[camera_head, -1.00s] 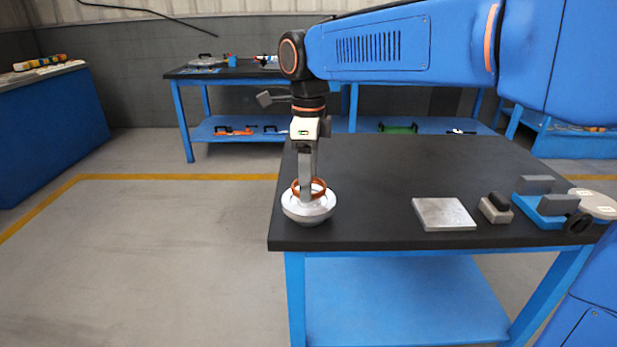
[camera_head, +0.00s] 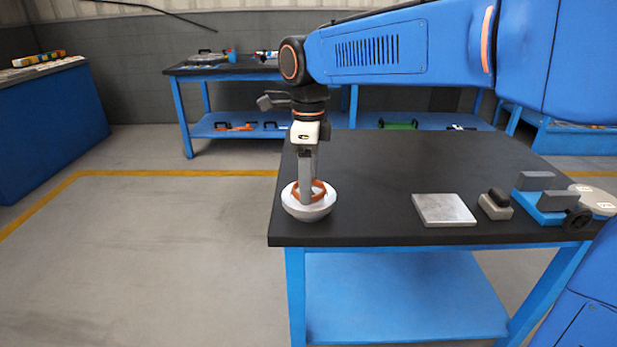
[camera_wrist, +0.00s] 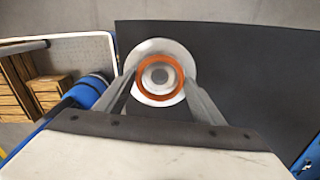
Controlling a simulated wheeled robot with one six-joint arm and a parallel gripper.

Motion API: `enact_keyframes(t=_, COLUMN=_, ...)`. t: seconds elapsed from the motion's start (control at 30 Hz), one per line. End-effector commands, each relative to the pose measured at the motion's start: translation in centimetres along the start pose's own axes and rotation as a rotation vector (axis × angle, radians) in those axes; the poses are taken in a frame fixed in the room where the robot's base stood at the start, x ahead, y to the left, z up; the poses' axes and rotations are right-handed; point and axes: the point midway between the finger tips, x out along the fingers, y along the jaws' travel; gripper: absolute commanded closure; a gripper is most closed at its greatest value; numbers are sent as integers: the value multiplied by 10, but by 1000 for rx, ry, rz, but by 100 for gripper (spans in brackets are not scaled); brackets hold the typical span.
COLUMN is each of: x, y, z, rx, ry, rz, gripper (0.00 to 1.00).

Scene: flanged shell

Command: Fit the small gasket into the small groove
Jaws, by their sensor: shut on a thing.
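The small gasket is an orange ring (camera_head: 321,187) between my fingers, at the top of the pale grey flanged shell (camera_head: 308,213). My gripper (camera_head: 306,197) points straight down and is shut on the ring. In the wrist view the gasket (camera_wrist: 160,98) appears as a round ring roughly centred over the shell (camera_wrist: 148,46), with the fingers (camera_wrist: 160,84) on its left and right. The shell's round centre shows through the ring. The groove cannot be made out, and I cannot tell whether the ring touches the shell or hovers just above it.
The shell stands near the left front corner of the black table (camera_head: 380,170). To its right are a flat grey plate (camera_head: 444,210), a small block with a dark knob (camera_head: 495,206) and a blue vise-like fixture (camera_head: 540,205). The table between is clear.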

Motion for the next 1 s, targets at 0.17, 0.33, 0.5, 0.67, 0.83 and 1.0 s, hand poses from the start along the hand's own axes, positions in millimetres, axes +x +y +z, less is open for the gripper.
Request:
enact_keyframes(t=0.17, x=3, y=0, z=0, rx=0, ry=0, rz=0, gripper=67)
enact_keyframes(t=0.33, x=7, y=0, z=0, rx=0, ry=0, rz=0, gripper=67)
enact_keyframes(t=0.5, x=7, y=0, z=0, rx=0, ry=0, rz=0, gripper=16)
enact_keyframes(t=0.67, x=7, y=0, z=0, rx=0, ry=1, rz=1, gripper=16)
enact_keyframes(t=0.83, x=-1, y=0, z=0, rx=0, ry=-1, rz=-1, gripper=16)
enact_keyframes(t=1.0, x=-28, y=0, z=0, rx=0, ry=-2, rz=-2, gripper=16)
